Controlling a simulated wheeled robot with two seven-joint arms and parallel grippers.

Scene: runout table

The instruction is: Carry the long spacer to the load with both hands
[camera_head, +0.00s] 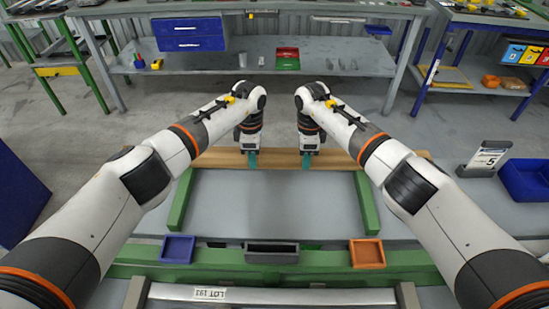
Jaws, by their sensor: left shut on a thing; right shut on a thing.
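The long spacer is a light wooden beam (280,158) lying crosswise at the far end of the green-framed table. Its ends pass partly behind my arms. My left gripper (252,164) is shut on the beam left of its middle. My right gripper (307,165) is shut on it a little further right. Both point down, with teal fingertips against the wood. I cannot tell whether the beam touches the green rails or is just above them.
A blue tray (178,249), a dark grey tray (271,253) and an orange tray (367,253) sit along the near green beam (220,259). Green rails (181,203) flank a clear grey middle. A sign with a 5 (485,157) and a blue bin (527,179) stand right.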

